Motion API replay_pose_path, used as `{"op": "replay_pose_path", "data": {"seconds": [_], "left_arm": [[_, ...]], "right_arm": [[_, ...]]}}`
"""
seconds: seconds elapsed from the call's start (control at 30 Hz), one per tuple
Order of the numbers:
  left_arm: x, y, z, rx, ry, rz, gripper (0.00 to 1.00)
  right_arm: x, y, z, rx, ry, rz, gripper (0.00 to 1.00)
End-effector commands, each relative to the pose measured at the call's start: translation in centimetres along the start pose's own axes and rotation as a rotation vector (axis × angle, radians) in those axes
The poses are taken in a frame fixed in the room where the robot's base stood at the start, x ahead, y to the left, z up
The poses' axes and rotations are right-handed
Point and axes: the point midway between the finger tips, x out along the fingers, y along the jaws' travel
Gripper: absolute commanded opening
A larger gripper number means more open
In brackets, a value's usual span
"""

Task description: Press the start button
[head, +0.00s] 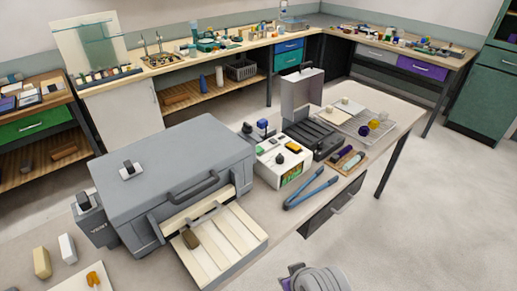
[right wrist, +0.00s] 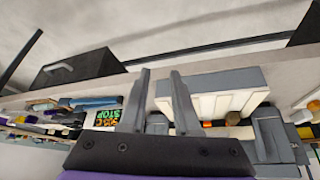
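A white control box (head: 270,168) stands on the bench right of the grey kiln (head: 175,170). Its top carries a small green button (head: 259,150), a black knob (head: 280,159) and a yellowish patch. My left gripper is not in view.
The kiln's slatted front tray (head: 215,248) sticks out at the bench's front. Blue-handled tongs (head: 308,190) lie in front of the box. The floor on the right is clear.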

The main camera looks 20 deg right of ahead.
Motion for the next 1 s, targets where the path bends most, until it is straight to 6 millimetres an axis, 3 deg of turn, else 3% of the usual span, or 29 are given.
{"op": "replay_pose_path", "data": {"seconds": [0.03,0.13,0.17,1.0], "left_arm": [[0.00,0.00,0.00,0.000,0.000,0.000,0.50],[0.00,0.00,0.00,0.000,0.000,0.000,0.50],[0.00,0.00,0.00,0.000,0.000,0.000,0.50],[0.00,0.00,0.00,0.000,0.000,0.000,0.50]], "right_arm": [[0.00,0.00,0.00,0.000,0.000,0.000,0.20],[0.00,0.00,0.00,0.000,0.000,0.000,0.02],[0.00,0.00,0.00,0.000,0.000,0.000,0.00],[0.00,0.00,0.00,0.000,0.000,0.000,0.00]]}}
